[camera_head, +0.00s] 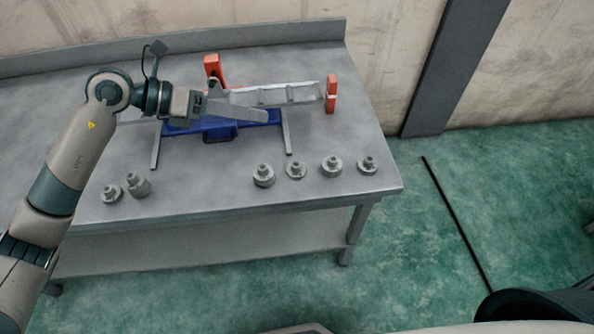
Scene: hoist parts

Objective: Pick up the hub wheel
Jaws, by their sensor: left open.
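Several grey, stepped round metal parts stand along the front of the table; I cannot tell for certain which is the hub wheel. Toward the right stand a wide part (263,176), a smaller part (296,171), another wide part (332,167) and a small part (368,166). At the left stand a low part (111,194) and a taller part (137,185). My left gripper (243,102) is open and empty, pointing right, above the blue fixture behind the parts. It is apart from all of them. My right gripper is not in view.
A blue fixture (262,116) with grey legs sits mid-table. Behind it lies a grey rail (290,93) between a red-orange block (213,68) and a red-orange post (331,92). The grey table (220,191) is clear between the left and right part groups.

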